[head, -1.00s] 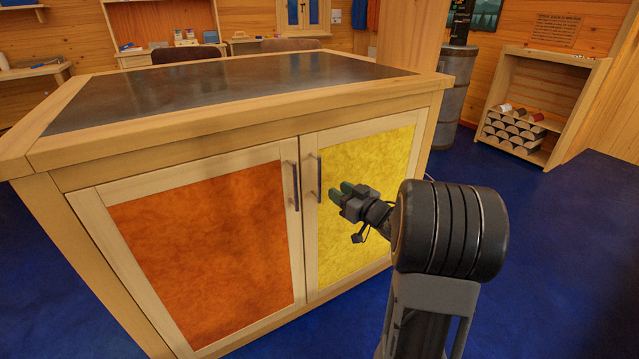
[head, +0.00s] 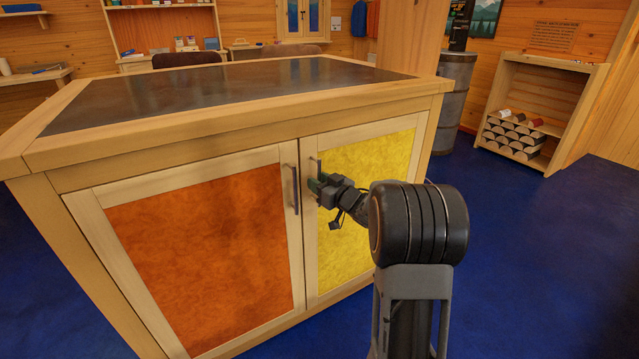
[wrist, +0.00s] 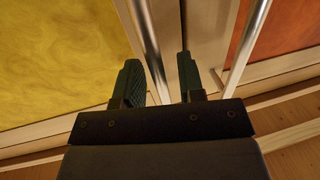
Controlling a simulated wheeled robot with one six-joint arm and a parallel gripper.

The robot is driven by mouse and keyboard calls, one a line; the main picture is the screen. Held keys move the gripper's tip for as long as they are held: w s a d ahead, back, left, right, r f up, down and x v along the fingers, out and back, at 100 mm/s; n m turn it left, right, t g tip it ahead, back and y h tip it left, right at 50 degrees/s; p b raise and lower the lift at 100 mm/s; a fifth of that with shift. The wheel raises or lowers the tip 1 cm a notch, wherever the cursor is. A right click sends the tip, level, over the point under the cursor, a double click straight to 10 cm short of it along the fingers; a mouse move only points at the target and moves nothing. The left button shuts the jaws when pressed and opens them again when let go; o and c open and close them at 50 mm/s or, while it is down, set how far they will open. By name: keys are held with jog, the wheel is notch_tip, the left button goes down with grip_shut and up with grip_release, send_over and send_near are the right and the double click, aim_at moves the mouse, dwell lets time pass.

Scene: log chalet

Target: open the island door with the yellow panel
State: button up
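The island door with the yellow panel (head: 385,158) is shut, in the right half of the island front. Its vertical metal bar handle (head: 319,166) is near the door's left edge. My gripper (head: 314,186) is at this handle and partly covers it in the head view. In the wrist view the yellow door's handle (wrist: 148,45) runs between the two dark green fingers of my gripper (wrist: 157,62). The fingers are apart, with a gap beside the bar. The yellow panel fills the left of the wrist view (wrist: 60,50).
The orange-panel door (head: 205,255) is shut beside it; its handle (head: 295,188) is close by, just outside the other finger in the wrist view (wrist: 250,45). The island top (head: 220,90) overhangs the doors. Blue floor (head: 540,270) is clear at the right.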

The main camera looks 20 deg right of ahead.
grip_shut()
dwell(0.3)
